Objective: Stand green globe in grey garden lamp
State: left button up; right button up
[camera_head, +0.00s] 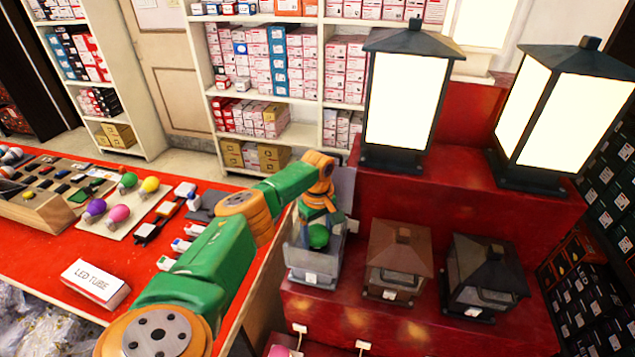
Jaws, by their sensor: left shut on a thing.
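The green globe (318,237) is at the fingers of my left gripper (318,215), which is shut on it. The gripper reaches down from above at the grey garden lamp (315,274), the leftmost of the small lamps on the red stepped stand. The globe shows within the outline of the lamp's upper part. I cannot tell whether it touches the lamp's floor. My gripper and wrist hide part of the lamp's top. My right gripper is not in view.
A brown lamp (398,262) and a black lamp (483,278) stand close to the right. Two tall lit lanterns (403,100) stand on the step behind. The red table (45,270) at left holds coloured bulbs, small parts and an LED tube box (96,284).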

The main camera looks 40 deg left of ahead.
pick_arm(q)
jog(key=shift+f+b, duration=0.3)
jog(key=shift+f, duration=0.15)
